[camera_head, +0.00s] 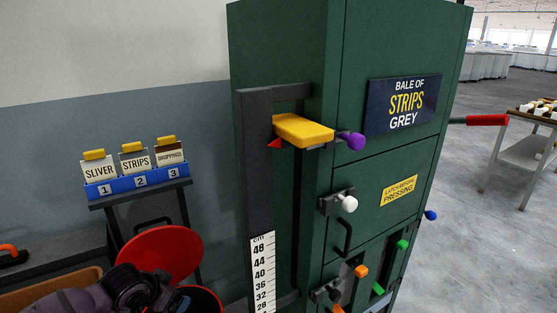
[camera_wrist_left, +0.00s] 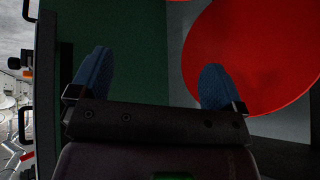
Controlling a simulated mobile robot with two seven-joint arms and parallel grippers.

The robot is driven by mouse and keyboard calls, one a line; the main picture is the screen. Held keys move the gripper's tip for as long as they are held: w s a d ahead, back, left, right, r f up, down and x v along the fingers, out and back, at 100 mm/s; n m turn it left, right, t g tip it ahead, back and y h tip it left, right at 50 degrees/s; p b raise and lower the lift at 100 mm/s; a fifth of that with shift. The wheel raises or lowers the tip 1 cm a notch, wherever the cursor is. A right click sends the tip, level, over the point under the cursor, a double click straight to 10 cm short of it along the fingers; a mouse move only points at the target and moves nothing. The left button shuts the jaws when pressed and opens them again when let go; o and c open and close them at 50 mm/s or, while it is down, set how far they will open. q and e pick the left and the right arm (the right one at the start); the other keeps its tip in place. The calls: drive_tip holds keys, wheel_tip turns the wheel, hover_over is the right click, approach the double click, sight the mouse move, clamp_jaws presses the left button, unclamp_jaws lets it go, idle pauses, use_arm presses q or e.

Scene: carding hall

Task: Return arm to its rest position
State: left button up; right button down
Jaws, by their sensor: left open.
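My left arm (camera_head: 125,292) enters at the bottom left of the head view, low in front of a red round lid. Its fingertips are hard to make out there. In the left wrist view my left gripper (camera_wrist_left: 155,82) is open, its two blue fingers wide apart with nothing between them. The red lid (camera_wrist_left: 262,50) shows behind and beyond the right finger in that view. Dark green cabinet surface lies behind the left finger. My right gripper is not in view.
A tall green press cabinet (camera_head: 290,60) with a yellow arm (camera_head: 303,130), coloured knobs and a scale stands close on the right. The red lid (camera_head: 160,253) stands tilted near my arm. A blue card rack (camera_head: 137,182) sits on a stand behind. Open floor (camera_head: 455,230) lies far right.

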use_arm(q)
drive_tip(key=s+d+t+h, duration=0.2)
drive_tip(key=s+d+t, duration=0.3)
drive_tip(key=s+t, duration=0.1)
drive_tip(key=s+a+f+n+y, duration=0.1)
drive_tip(key=s+f, duration=0.2)
drive_tip(key=s, duration=0.4)
drive_tip(key=s+a+f+n+g+y, duration=0.1)
drive_tip(key=s+a+f+n, duration=0.1)
drive_tip(key=s, duration=0.5)
drive_tip(key=s+a+f+n+y, duration=0.2)
drive_tip(key=s+f, duration=0.3)
drive_tip(key=s, duration=0.3)
drive_tip(key=shift+g, duration=0.3)
drive_tip(key=shift+a, duration=0.1)
drive_tip(key=shift+c, duration=0.2)
